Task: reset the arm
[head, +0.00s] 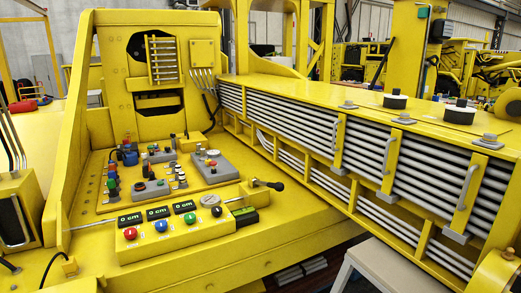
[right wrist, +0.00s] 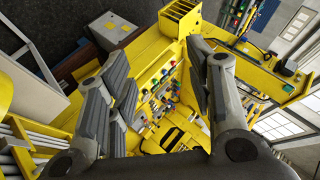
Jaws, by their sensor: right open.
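A yellow control box (head: 180,232) sits on the front edge of the yellow machine deck in the head view. The long yellow boom (head: 340,110) extends to the right. My right gripper (right wrist: 157,60) is open and empty in the right wrist view, with coloured controls visible between its fingers. My left gripper is out of view.
Grey control boxes (head: 214,166) with buttons and small levers stand on the deck behind the control box. Grey handles (head: 466,187) stick out along the boom's side. A pale stool-like surface (head: 392,268) is below the boom. Other yellow machines fill the background.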

